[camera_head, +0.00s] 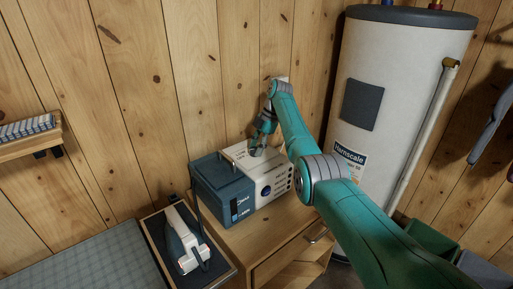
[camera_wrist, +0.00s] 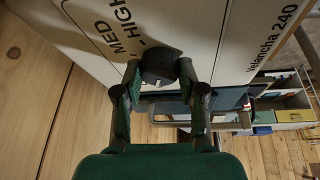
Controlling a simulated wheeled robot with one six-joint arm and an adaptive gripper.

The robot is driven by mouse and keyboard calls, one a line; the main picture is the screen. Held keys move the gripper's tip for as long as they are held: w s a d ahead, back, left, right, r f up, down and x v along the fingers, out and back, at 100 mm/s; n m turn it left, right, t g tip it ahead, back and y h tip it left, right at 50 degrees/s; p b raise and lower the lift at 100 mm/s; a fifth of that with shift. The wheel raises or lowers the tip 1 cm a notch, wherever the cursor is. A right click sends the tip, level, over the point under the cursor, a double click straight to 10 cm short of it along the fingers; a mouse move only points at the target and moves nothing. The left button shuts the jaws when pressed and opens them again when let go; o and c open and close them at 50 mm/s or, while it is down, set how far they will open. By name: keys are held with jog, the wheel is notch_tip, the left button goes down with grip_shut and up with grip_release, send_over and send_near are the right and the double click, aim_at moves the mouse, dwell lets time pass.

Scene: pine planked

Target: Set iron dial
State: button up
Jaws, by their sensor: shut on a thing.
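The iron station is a boxy unit with a blue front part and a cream panel (camera_head: 270,178) on the cabinet. In the wrist view its cream face (camera_wrist: 225,30) carries the printed words MED, HIGH and "Velancha 240". A dark round dial (camera_wrist: 160,62) sits below these marks. My gripper (camera_wrist: 160,78) is shut on the dial, one finger on each side. In the head view my gripper (camera_head: 257,149) reaches down to the unit's top. The dial's pointer and its exact setting cannot be made out. The iron (camera_head: 187,246) lies on a dark tray to the front left.
A wooden cabinet (camera_head: 262,250) bears the unit. A tall white water heater (camera_head: 385,120) stands close on the right of my arm. The plank wall (camera_head: 200,80) is right behind. A shelf (camera_head: 32,145) hangs at the left.

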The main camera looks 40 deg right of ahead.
jog(key=o, duration=1.1)
jog(key=shift+o, duration=0.2)
jog(key=v, duration=1.2)
jog(key=shift+f, duration=0.1)
